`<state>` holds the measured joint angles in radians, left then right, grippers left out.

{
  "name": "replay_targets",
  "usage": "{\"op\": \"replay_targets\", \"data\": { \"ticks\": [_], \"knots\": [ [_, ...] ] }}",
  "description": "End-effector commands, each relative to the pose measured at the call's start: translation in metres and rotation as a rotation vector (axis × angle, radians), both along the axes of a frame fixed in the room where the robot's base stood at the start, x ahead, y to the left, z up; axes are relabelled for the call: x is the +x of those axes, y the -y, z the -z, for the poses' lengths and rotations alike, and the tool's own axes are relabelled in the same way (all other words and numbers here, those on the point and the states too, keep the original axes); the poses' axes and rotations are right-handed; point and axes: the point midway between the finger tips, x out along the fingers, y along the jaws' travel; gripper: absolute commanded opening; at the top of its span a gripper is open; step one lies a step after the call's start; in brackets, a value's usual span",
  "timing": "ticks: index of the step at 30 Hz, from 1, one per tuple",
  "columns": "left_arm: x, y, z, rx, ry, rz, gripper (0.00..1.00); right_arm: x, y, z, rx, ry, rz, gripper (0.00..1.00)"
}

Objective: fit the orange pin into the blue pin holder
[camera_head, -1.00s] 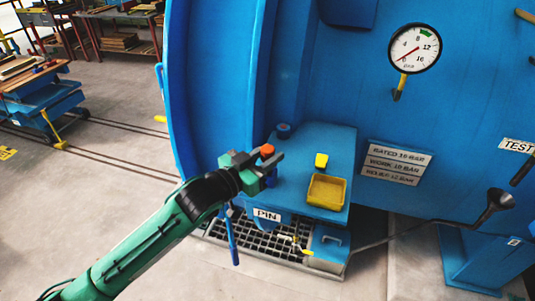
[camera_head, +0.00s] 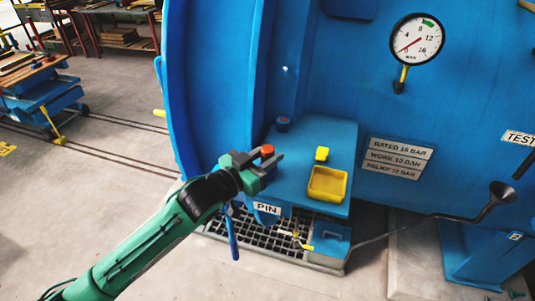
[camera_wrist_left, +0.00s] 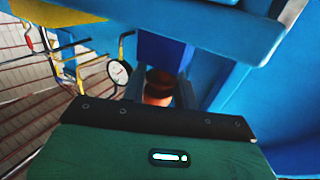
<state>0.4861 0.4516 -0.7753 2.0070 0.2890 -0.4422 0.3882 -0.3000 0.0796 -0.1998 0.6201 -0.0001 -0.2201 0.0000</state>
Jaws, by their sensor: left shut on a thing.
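My left gripper (camera_head: 268,168) is above the front left part of the blue shelf and shut on the orange pin (camera_head: 267,150). The pin's round orange top stands up above the fingers. In the left wrist view the pin (camera_wrist_left: 158,88) sits between the two dark fingers, with a dark blue block (camera_wrist_left: 163,52) just beyond it. A white PIN label (camera_head: 266,208) is at the shelf's front, below the gripper. Which blue part is the pin holder is not clear, and the gripper hides some of that area. My right gripper is not in view.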

Motion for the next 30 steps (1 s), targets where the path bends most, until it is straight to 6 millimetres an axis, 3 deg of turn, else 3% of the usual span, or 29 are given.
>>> {"op": "replay_targets", "data": {
  "ticks": [9, 10, 14, 24, 30],
  "knots": [
    [0.000, 0.000, 0.008, -0.001, 0.001, 0.000, 0.05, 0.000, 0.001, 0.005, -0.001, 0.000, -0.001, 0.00],
    [0.000, 0.000, 0.008, -0.001, 0.001, 0.000, 0.32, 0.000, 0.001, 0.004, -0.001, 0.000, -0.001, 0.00],
    [0.000, 0.000, 0.008, -0.001, 0.001, 0.000, 0.55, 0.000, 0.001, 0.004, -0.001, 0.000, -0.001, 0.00],
    [-0.002, -0.002, 0.009, 0.000, 0.000, 0.000, 0.55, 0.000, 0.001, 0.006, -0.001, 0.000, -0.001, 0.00],
    [-0.020, -0.021, 0.012, 0.001, 0.001, 0.000, 0.55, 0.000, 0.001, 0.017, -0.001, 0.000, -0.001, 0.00]
  ]
}}
